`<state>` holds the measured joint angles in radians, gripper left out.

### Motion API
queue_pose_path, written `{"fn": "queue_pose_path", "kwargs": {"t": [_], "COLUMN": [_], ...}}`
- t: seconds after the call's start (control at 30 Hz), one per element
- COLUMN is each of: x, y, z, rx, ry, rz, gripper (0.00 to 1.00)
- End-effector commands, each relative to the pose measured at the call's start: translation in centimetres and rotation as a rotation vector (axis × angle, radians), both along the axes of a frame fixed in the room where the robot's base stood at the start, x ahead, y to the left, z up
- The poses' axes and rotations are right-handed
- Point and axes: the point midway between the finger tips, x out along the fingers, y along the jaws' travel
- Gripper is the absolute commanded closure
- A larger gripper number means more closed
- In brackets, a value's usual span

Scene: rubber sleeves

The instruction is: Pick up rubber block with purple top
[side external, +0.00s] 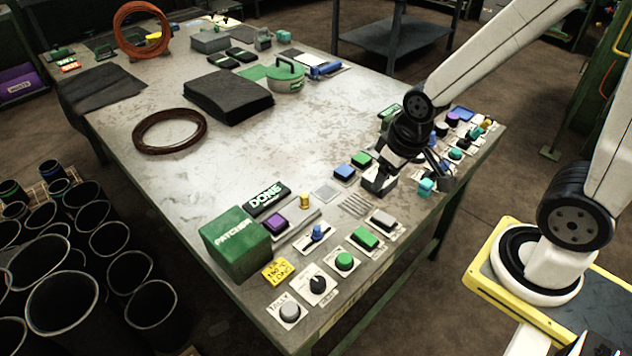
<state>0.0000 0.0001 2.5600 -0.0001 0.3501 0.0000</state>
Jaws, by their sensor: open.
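A block with a purple top (275,223) sits at the near part of the table, just right of the green PATCHER box (236,236). A second purple-topped piece, a round knob (452,117), stands among small parts near the right end of the table. My gripper (412,170) is open, low over the right part of the table. It is well to the right of the purple-topped block and apart from it. Its fingers are dark and small here, and partly merge with the pieces around them.
Blue (344,172) and green (361,158) blocks lie left of my gripper; a teal block (427,187) is close beside it. A DONE block (264,198) and a yellow peg (304,201) stand near the purple-topped block. The table's middle (290,130) is clear.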

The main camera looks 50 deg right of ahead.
Motion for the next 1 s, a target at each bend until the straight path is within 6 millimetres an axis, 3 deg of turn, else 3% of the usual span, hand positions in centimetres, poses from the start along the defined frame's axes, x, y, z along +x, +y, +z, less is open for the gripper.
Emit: {"fn": "queue_pose_path", "kwargs": {"t": [0.23,0.33,0.37,0.77,1.0], "x": [0.0,0.0,0.0,0.8,4.0], "y": [0.0,0.0,0.0,0.2,1.0], "z": [0.0,0.0,0.0,-0.1,-0.9], "rx": [0.000,0.000,0.000,0.018,0.096], "ry": [0.000,0.000,0.000,0.010,0.057], "rz": [0.000,0.000,0.000,-0.046,-0.254], "gripper": [0.35,0.03,0.00,0.00,0.00]}}
